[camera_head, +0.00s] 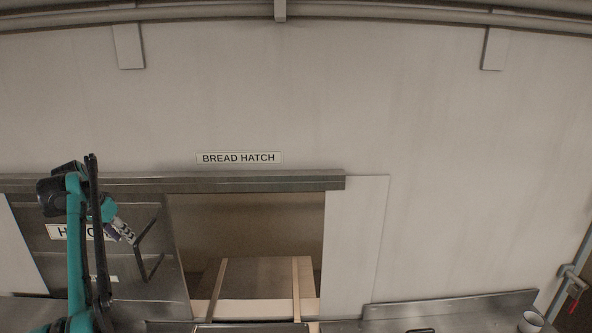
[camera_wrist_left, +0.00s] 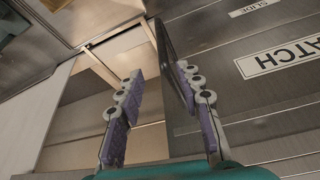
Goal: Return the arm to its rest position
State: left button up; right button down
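My left arm comes up from the lower left of the head view, and its gripper (camera_head: 125,232) is beside the dark bar handle (camera_head: 151,262) of the steel sliding hatch door (camera_head: 60,262). In the left wrist view the two purple-padded fingers of the gripper (camera_wrist_left: 160,85) are apart. The handle (camera_wrist_left: 173,62) shows between them, nearer the right finger; I cannot tell whether it touches. Nothing is gripped. My right gripper is in neither view.
The hatch opening (camera_head: 250,235) under the "BREAD HATCH" sign (camera_head: 238,157) is uncovered, with a pale wooden box (camera_head: 262,275) inside. A steel ledge (camera_head: 450,308) runs at the lower right, with a cup (camera_head: 531,321) at its end.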

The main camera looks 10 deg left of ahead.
pick_arm(q)
jog(key=s+d+f+b, duration=0.2)
jog(key=d+f+b, duration=0.4)
jog(key=d, duration=0.3)
jog(key=s+d+f+b, duration=0.2)
jog(key=d+f+b, duration=0.4)
jog(key=d, duration=0.4)
jog(key=s+d+f+b, duration=0.3)
jog(key=d+f+b, duration=0.2)
jog(key=d+b, duration=0.3)
jog(key=s+d+f+b, duration=0.5)
jog(key=s+d+f, duration=0.1)
jog(key=f, duration=0.5)
jog(key=s+d+f+t+b, duration=0.1)
jog(key=s+d+f+b, duration=0.4)
jog(key=f, duration=0.6)
jog(key=s+d+f+t+b, duration=0.1)
jog(key=s+d+f+b, duration=0.4)
jog(key=s+f, duration=0.3)
jog(key=shift+s+d+f+b, duration=0.15)
jog(key=shift+d+f, duration=0.3)
jog(key=shift+f, duration=0.3)
jog(key=shift+s+d+f+b, duration=0.15)
jog(key=shift+d+f, duration=0.25)
jog(key=shift+f, duration=0.35)
jog(key=shift+s+d+f+t, duration=0.1)
jog(key=shift+s+f+t, duration=0.15)
jog(key=shift+f+t, duration=0.1)
